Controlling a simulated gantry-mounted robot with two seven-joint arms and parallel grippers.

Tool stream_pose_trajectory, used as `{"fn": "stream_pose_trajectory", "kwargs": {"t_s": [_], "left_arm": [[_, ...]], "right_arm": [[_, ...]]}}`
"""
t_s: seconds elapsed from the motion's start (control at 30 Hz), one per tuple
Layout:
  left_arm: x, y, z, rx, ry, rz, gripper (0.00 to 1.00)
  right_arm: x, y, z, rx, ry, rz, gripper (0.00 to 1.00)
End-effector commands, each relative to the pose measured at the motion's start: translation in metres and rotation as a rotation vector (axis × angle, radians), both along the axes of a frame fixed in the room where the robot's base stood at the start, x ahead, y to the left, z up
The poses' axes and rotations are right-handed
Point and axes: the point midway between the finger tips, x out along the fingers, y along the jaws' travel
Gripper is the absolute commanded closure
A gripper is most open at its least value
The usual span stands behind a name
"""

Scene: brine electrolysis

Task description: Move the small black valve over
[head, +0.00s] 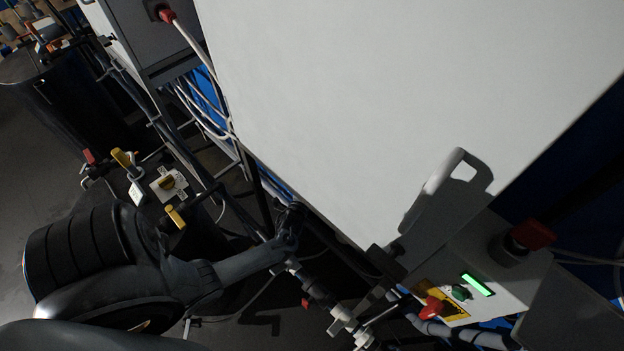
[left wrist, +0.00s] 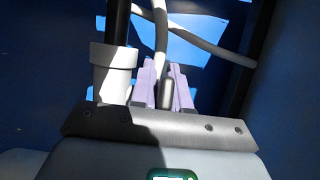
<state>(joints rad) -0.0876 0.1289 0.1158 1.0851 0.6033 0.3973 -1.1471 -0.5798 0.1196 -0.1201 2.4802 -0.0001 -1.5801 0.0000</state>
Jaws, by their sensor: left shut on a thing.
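My left gripper (left wrist: 164,88) shows in the left wrist view as two pale purple fingers, close together. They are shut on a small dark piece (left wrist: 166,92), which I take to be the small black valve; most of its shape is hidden. A white pipe collar (left wrist: 112,72) on a black pipe stands just left of the fingers. In the head view, my left arm reaches from the left to a dark end (head: 288,226) among pipes below the large white panel. The fingers and valve cannot be made out there. My right gripper is not in view.
The large white panel (head: 390,100) fills the upper middle. Yellow-handled valves (head: 175,216) and a black drum (head: 60,95) stand left.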

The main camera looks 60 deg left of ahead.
Motion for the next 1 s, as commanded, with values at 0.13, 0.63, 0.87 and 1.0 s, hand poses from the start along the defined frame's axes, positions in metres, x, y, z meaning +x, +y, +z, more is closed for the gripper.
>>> {"fn": "stream_pose_trajectory", "kwargs": {"t_s": [0.13, 0.63, 0.87, 1.0], "left_arm": [[0.0, -0.004, -0.002, -0.004, -0.003, 0.127, 1.0], [-0.004, -0.007, 0.0, 0.0, -0.001, 0.375, 1.0], [-0.005, -0.007, 0.0, 0.002, 0.0, 0.397, 1.0], [-0.004, -0.007, 0.0, 0.002, 0.0, 0.397, 1.0]], "right_arm": [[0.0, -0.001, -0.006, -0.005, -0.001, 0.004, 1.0], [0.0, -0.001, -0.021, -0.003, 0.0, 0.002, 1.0], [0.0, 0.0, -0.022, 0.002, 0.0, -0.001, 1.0], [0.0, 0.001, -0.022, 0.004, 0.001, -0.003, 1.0]]}}
